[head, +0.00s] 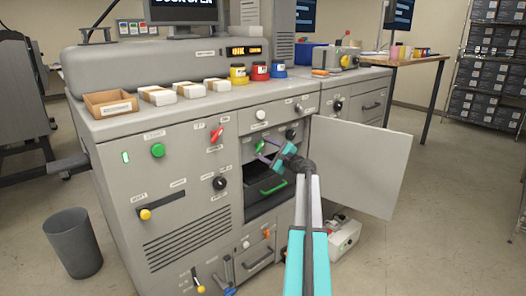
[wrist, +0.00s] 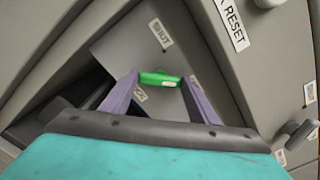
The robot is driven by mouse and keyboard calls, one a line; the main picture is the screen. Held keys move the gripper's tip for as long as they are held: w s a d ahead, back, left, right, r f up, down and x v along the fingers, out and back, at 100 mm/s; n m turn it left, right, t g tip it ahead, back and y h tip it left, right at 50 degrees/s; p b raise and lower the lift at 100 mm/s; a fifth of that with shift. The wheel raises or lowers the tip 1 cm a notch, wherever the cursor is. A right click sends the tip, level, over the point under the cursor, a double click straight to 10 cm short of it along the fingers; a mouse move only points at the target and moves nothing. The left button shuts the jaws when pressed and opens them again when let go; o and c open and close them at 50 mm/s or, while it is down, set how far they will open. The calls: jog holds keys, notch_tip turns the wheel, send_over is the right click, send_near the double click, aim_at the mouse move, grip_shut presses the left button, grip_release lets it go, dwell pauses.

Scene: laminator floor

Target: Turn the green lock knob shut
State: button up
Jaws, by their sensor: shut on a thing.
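The green lock knob (head: 260,146) is on an inner panel of the grey machine, inside the open-door bay. In the wrist view the knob (wrist: 160,78) is a green bar lying nearly level in the picture, with a small white label above it and others below. My gripper (head: 264,150) reaches into the bay from the front right. In the wrist view its two purple fingers (wrist: 157,88) stand at either end of the knob, shut on it. The fingertips hide part of the knob's ends.
The grey door (head: 361,166) hangs open to the right of my arm. Below the knob is a dark opening with a green handle (head: 273,187). A green button (head: 158,150), a red switch (head: 216,135) and a black knob (head: 220,183) sit on the panel to the left.

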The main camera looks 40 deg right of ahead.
jog(key=shift+w+f+n+b, duration=0.1)
jog(key=shift+f+n+b, duration=0.05)
jog(key=shift+n+b, duration=0.3)
jog(key=n+b, duration=0.4)
jog(key=b, duration=0.1)
jog(key=shift+d+f, duration=0.1)
jog(key=n+b, duration=0.4)
jog(key=b, duration=0.1)
jog(key=shift+n, duration=0.25)
jog(key=n+b, duration=0.5)
jog(key=shift+b, duration=0.3)
jog(key=shift+r+n+b, duration=0.2)
jog(key=shift+n+b, duration=0.45)
jog(key=shift+n, duration=0.2)
jog(key=shift+r+n+b, duration=0.15)
jog(key=shift+n+b, duration=0.5)
jog(key=shift+n, duration=0.2)
jog(key=o, duration=1)
jog(key=shift+o, duration=0.2)
jog(key=shift+f, duration=0.1)
